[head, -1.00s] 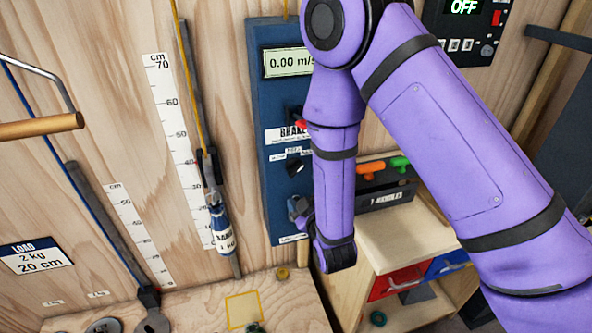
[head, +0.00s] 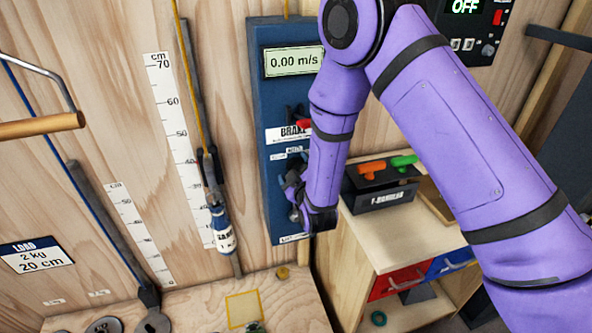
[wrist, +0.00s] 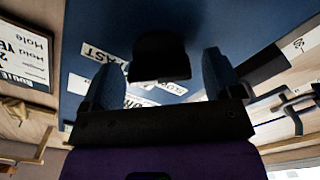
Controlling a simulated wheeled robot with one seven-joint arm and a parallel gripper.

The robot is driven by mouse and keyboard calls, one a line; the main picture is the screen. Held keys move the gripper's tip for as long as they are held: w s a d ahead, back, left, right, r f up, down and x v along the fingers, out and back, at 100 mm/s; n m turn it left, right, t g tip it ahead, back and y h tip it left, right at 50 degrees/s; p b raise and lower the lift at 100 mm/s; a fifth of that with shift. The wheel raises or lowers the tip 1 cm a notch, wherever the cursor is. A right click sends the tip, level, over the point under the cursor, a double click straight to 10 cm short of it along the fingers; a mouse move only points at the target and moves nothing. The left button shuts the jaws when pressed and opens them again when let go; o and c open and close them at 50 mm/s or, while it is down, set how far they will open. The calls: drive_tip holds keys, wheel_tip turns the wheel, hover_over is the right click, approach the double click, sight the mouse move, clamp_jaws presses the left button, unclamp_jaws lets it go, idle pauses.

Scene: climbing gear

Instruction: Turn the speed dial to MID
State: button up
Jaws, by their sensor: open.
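The speed dial (wrist: 160,57) is a black knob on the blue brake panel (wrist: 215,25). In the wrist view it sits between my two fingers, with a gap on each side. My gripper (wrist: 160,66) is open around or just in front of it; I cannot tell how deep. A FAST label (wrist: 98,52) lies up and left of the dial, and another partly hidden label (wrist: 165,86) lies below it. I cannot read where the dial points. In the head view my gripper (head: 294,190) is at the lower part of the panel (head: 268,120) and hides the dial.
The panel's display (head: 294,61) reads 0.00 m/s. A red brake lever (head: 303,125) is just above my gripper. A black box with orange and green handles (head: 380,185) stands on a cabinet to the right. A rope with a blue-white device (head: 221,230) hangs to the left.

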drive_tip(key=c, duration=0.9)
drive_tip(key=n, duration=0.4)
drive_tip(key=shift+a+n, duration=0.1)
drive_tip(key=shift+n, duration=0.3)
drive_tip(key=shift+f+n, duration=0.15)
drive_tip(key=shift+n, duration=1.75)
drive_tip(key=o, duration=0.9)
drive_tip(key=shift+s, duration=0.1)
